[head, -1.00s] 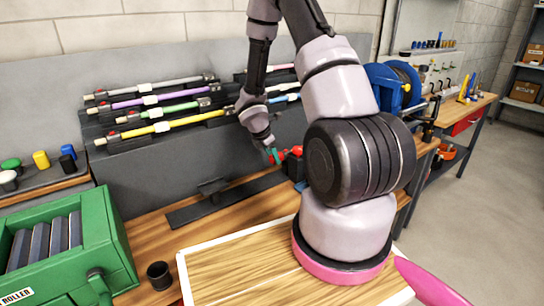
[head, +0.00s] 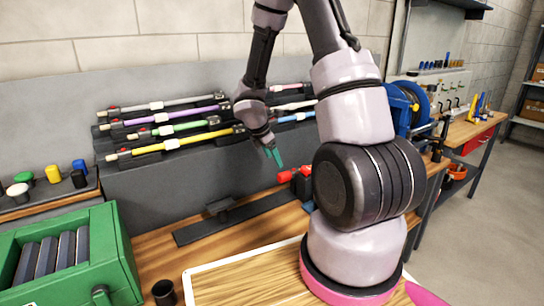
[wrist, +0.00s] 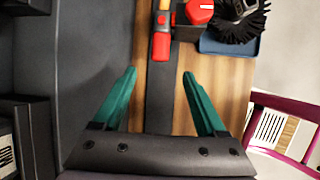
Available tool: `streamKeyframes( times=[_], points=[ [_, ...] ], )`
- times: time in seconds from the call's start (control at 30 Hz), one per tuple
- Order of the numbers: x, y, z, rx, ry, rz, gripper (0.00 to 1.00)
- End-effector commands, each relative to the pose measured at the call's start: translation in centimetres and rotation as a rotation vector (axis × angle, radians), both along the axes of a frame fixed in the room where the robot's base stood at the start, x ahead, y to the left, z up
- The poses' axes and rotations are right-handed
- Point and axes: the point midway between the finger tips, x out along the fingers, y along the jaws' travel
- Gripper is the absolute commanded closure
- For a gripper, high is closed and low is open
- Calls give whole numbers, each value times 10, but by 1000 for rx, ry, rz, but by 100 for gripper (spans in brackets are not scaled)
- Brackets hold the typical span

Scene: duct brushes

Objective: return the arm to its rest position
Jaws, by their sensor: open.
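My gripper (head: 274,156) has teal fingers and hangs above the workbench, in front of the grey rack panel. In the wrist view my gripper (wrist: 160,100) shows its two fingers spread apart with nothing between them. Below and beyond the fingertips, a red-ended piece (wrist: 161,45) lies along a dark strip on the bench. In the head view, red parts (head: 287,175) sit just right of and below the fingertips, apart from them. My arm stands on a pink-ringed base and hides part of the bench behind it.
Several coloured rods, among them a yellow one (head: 190,141), rest on the stepped rack. A green box (head: 115,255) stands at left with a dark cup (head: 163,292) beside it. A black brush (wrist: 238,22) sits on a blue tray. A blue reel (head: 405,105) stands at right.

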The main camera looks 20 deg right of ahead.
Motion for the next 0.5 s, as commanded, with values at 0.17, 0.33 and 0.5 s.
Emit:
streamKeyframes(
  times=[0.17,0.33,0.5],
  points=[
    [-2,4,7,1,1,0,26],
    [-4,1,25,11,-37,-65,26],
    [-23,-5,88,78,-183,-342,26]
  ],
)
